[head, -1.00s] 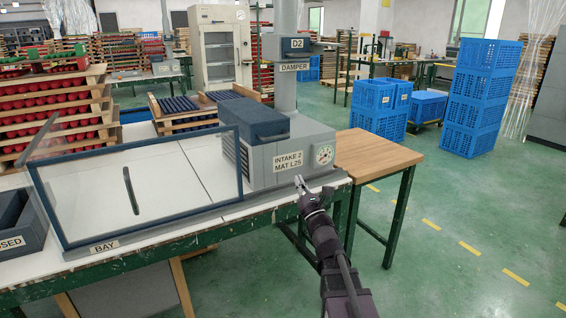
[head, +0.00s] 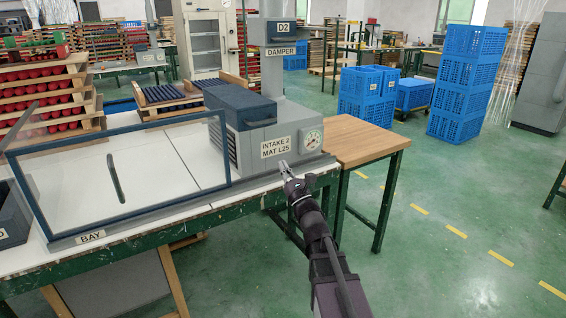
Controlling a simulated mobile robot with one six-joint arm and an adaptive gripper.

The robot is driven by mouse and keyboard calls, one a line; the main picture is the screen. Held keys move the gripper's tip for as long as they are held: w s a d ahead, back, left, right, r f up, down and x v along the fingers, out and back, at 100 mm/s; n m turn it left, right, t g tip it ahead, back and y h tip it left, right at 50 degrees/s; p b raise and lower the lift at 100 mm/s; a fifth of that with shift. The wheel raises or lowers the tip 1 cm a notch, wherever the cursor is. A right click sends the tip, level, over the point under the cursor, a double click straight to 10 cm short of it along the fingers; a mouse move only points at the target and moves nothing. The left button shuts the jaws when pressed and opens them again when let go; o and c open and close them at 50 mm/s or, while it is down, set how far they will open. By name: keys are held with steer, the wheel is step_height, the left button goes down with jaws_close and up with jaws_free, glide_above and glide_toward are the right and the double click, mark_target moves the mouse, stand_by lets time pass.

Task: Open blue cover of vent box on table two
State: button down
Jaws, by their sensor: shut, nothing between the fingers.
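The grey vent box (head: 285,137) stands at the right end of the white-topped table (head: 140,218). It carries a label reading INTAKE 2 MAT L25 and a round dial (head: 312,139). Its dark blue cover (head: 240,104) lies shut on top at the left, with a handle on its front edge. My gripper (head: 284,166) is shut and empty. In the picture it is just below the box's front face, under the label, and lower than the cover. Whether it touches the box or table edge I cannot tell.
A blue-framed clear panel (head: 118,120) labelled BAY stands on the table left of the box. A grey duct with a DAMPER label (head: 281,51) rises behind the box. A wooden side table (head: 362,140) adjoins on the right. Blue crates (head: 463,85) stand beyond; green floor at right is open.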

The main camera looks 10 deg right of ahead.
steer(key=shift+w+a+r+p, duration=0.4)
steer(key=shift+w+r+p, duration=0.85)
steer(key=shift+r+p, duration=0.2)
steer(key=shift+w+a+r+p, duration=0.45)
steer(key=shift+w+r+p, duration=0.85)
steer(key=shift+r, duration=0.2)
steer(key=shift+w+a+r+p, duration=0.4)
steer(key=shift+w+r+p, duration=0.8)
steer(key=shift+r+p, duration=0.25)
steer(key=shift+r, duration=0.1)
